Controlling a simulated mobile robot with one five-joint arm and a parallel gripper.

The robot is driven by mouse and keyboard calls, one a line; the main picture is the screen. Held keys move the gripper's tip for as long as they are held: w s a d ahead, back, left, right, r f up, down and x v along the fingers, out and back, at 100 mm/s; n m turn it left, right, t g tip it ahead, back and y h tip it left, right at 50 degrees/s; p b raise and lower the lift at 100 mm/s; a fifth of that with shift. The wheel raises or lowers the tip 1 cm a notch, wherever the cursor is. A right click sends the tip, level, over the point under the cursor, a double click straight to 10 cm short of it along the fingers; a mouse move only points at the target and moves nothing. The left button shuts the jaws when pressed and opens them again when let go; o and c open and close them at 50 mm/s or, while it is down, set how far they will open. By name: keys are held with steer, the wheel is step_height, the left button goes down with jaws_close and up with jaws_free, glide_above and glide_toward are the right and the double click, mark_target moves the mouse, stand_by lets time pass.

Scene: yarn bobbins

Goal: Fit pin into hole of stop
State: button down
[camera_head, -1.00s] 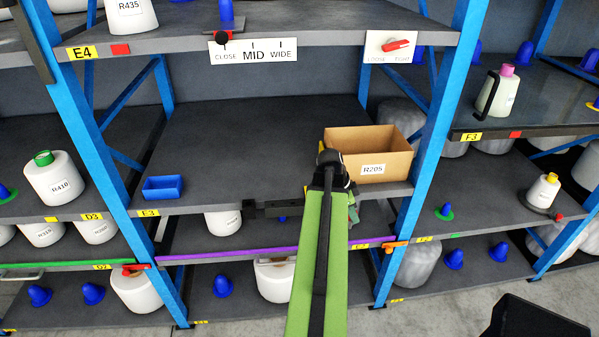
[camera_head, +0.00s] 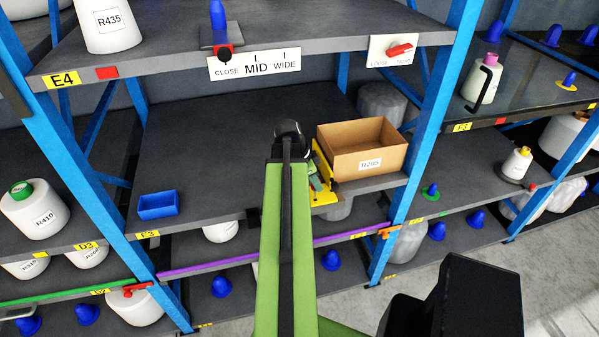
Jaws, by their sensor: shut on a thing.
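My green arm reaches up the middle of the view, and its black elbow end stands in front of the middle shelf. My gripper (camera_head: 322,187) shows only in part, as yellow and green pieces to the right of the arm, near the shelf's front edge. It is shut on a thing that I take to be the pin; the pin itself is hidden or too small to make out. A black piece (camera_head: 253,214) on the shelf's front edge, left of the arm, may be the stop. The arm covers its right part, and no hole can be seen.
An open cardboard box (camera_head: 362,150) marked R205 stands just right of my gripper. A blue tray (camera_head: 158,205) sits at the shelf's left front. Blue posts (camera_head: 432,125) flank the bay. The upper shelf (camera_head: 270,30) overhangs, and the shelf's middle is clear.

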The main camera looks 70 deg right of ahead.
mark_target(314, 189)
steer(key=shift+s, duration=0.35)
steer(key=shift+w+f, duration=0.2)
steer(key=shift+w, duration=0.2)
steer(key=shift+s+f+b, duration=0.2)
steer(key=shift+f+b, duration=0.25)
steer(key=shift+b, duration=0.25)
steer(key=shift+f+b, duration=1.9)
steer(key=shift+f+b, duration=0.3)
steer(key=c, duration=1.1)
jaws_free()
